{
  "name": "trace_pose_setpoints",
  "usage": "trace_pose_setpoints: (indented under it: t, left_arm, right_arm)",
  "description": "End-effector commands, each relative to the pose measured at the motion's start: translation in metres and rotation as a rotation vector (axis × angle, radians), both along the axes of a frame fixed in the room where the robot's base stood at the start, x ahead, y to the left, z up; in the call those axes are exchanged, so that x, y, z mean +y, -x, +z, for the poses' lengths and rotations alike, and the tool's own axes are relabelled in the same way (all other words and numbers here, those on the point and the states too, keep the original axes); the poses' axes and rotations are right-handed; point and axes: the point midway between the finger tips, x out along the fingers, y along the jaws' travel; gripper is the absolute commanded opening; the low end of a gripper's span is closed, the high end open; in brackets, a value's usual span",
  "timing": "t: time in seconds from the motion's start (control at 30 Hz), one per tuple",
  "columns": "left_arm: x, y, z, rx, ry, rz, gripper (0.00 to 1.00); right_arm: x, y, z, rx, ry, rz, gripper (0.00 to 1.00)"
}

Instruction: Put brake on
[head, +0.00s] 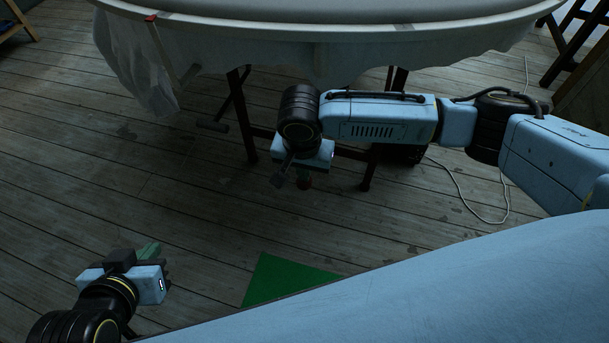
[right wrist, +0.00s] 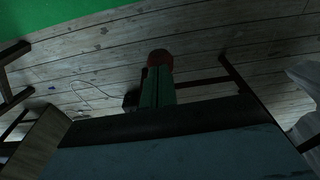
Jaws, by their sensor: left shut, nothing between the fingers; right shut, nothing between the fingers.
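A small reddish round part (right wrist: 160,57) sits right at the tips of my right gripper (right wrist: 158,88) in the right wrist view. It looks like a knob or pedal, but I cannot tell for sure that it is the brake. In the head view the red part (head: 305,170) shows just below my right wrist, in front of the table's legs. My right gripper's green fingers are shut and empty; whether they touch the red part I cannot tell. My left gripper (head: 148,251) is shut and empty, low at the left over the floor, far from it.
A large round table (head: 330,28) with draped plastic sheeting (head: 140,65) stands on dark legs (head: 243,115). A dark box (head: 403,153) is under it, with a white cable (head: 475,212) on the plank floor. A green mat (head: 280,279) lies nearer. The left floor is clear.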

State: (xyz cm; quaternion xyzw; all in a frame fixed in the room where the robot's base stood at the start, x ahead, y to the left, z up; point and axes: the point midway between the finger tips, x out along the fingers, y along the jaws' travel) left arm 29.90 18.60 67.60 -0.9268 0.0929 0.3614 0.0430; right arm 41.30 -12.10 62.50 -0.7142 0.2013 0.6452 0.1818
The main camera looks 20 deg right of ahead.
Motion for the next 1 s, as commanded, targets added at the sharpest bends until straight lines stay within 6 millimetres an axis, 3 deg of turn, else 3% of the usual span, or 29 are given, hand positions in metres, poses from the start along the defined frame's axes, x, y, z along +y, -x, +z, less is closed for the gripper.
trace_pose_setpoints:
  t: [0.37,0.57,0.83,1.0]
  left_arm:
    - [0.000,0.000,-0.002,0.001,0.000,0.000,0.00]
    - [0.000,0.000,-0.001,0.001,0.000,0.000,0.00]
    - [0.000,0.000,0.037,0.000,0.000,0.000,0.00]
    - [0.000,0.000,0.049,0.001,0.000,0.000,0.00]
  right_arm:
    - [0.000,0.001,-0.039,0.004,0.000,-0.001,0.00]
    - [0.000,0.001,-0.037,0.001,-0.001,0.000,0.00]
    - [0.011,0.018,-0.025,0.004,-0.001,0.001,0.00]
    - [0.015,0.025,-0.025,0.001,-0.001,0.000,0.00]
